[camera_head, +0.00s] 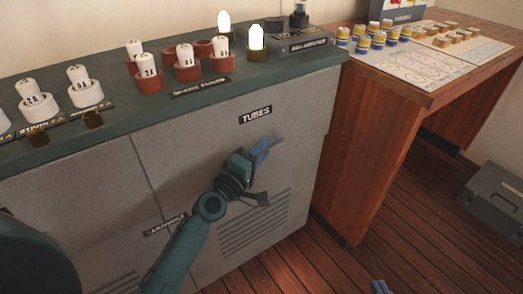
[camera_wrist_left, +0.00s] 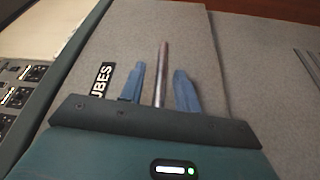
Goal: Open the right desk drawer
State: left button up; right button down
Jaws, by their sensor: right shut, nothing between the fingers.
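The grey desk front has a right panel (camera_head: 285,200) with a dark "TUBES" label (camera_head: 255,115); it looks flush with the panel to its left. My left gripper (camera_head: 265,149) is at this right panel, just below the label. In the left wrist view, a metal bar handle (camera_wrist_left: 161,75) lies between the two blue fingers of my left gripper (camera_wrist_left: 160,88), with a gap on both sides. The head view does not show the handle clearly. Only the blue fingertips of my right gripper (camera_head: 381,287) show at the bottom edge, apart from the desk; they are closed with nothing held.
The green desk top (camera_head: 110,85) carries white tubes in sockets and two lit bulbs (camera_head: 256,42). A wooden table (camera_head: 375,130) with cards and small jars stands close on the right. A grey case (camera_head: 490,195) sits on the floor far right. The wooden floor (camera_head: 415,240) between is clear.

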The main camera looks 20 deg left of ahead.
pick_arm(q)
jog(key=shift+w, duration=0.1)
jog(key=shift+c, duration=0.5)
grip_shut()
